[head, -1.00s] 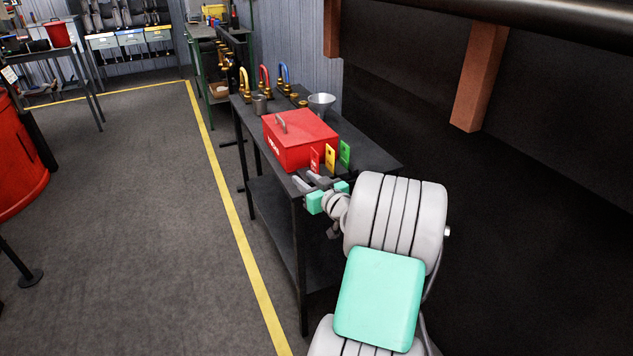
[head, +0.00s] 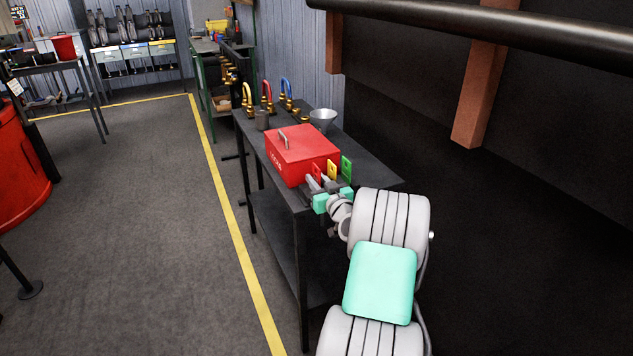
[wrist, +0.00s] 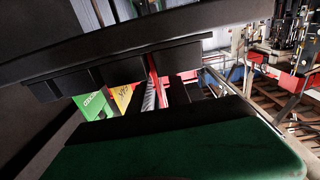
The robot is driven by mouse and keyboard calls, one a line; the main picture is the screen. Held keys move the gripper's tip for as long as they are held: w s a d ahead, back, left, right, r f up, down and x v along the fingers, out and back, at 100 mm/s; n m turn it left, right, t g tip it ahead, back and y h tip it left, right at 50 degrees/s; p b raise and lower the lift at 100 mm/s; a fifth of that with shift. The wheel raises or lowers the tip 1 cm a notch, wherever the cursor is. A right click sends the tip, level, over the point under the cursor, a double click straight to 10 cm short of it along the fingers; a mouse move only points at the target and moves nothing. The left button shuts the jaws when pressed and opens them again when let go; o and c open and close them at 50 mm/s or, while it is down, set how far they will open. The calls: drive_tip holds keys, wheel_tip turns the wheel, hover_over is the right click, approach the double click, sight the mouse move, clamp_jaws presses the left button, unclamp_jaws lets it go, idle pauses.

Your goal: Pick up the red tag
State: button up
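The red tag (head: 316,172) stands upright at the front edge of the dark table, leftmost of a row with a yellow tag (head: 332,170) and a green tag (head: 347,168). My gripper (head: 321,183) is at the near side of the red tag, its fingers partly covering the tag's lower part. In the wrist view a gap shows between the dark fingers, and a thin red strip, probably the red tag (wrist: 153,82), shows beyond them. The yellow tag (wrist: 122,98) and green tag (wrist: 92,104) are left of it. Whether the fingers touch the red tag cannot be told.
A red box (head: 300,152) with a handle stands just behind the tags. Open floor (head: 130,220) lies to the left.

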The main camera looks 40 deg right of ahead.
clamp_jaws()
idle(0.5)
